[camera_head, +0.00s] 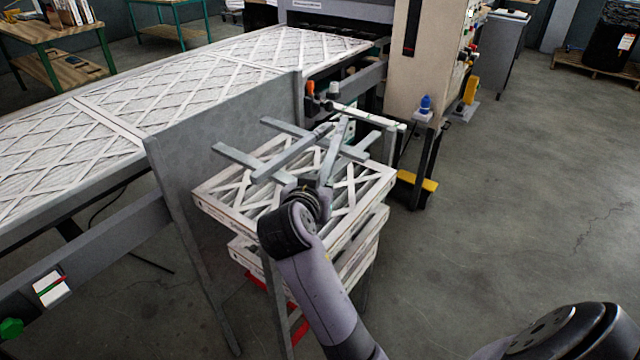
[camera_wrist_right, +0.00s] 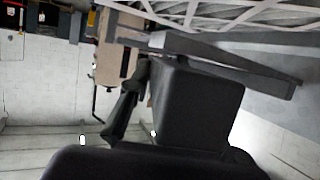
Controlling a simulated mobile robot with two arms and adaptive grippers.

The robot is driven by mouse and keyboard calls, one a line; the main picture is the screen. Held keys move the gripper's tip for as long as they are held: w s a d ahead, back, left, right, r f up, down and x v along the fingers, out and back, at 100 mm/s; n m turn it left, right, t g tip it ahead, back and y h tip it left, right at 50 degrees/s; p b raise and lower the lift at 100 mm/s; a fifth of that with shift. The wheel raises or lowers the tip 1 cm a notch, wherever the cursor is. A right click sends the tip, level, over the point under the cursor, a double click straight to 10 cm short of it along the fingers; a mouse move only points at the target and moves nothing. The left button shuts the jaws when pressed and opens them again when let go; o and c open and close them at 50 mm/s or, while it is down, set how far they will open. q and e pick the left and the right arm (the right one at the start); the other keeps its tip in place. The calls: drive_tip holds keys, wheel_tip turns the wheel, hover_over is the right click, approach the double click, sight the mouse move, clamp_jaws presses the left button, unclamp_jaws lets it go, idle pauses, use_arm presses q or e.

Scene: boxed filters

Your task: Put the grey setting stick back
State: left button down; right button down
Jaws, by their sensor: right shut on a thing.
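My right gripper (camera_head: 318,197) is over the near part of a stack of framed filters (camera_head: 215,207), its fingers partly hidden by my wrist. It is shut on a grey stick (camera_head: 334,152), which reaches away from it over the top filter. In the right wrist view the dark gripper (camera_wrist_right: 150,88) is close up, with a grey bar (camera_wrist_right: 225,58) crossing just beyond it. I cannot tell exactly where the fingers touch the stick. Other grey bars (camera_head: 237,157) lie or stand out around it over the stack. My left gripper is not in view.
A long conveyor (camera_head: 225,115) with white lattice filters runs along the left, its grey side plate beside the stack. A beige machine (camera_head: 420,75) stands behind, with a blue-topped post (camera_head: 425,105) and a light rail (camera_head: 370,117) near the bars.

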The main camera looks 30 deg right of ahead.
drive_tip(key=shift+s+a+f+b, duration=0.15)
drive_tip(key=shift+f+b, duration=0.15)
drive_tip(key=shift+f, duration=0.7)
drive_tip(key=c, duration=1.4)
unclamp_jaws()
drive_tip(key=shift+s, duration=0.2)
drive_tip(key=r, duration=1.1)
drive_tip(key=shift+d+r, duration=0.35)
drive_tip(key=shift+r, duration=0.05)
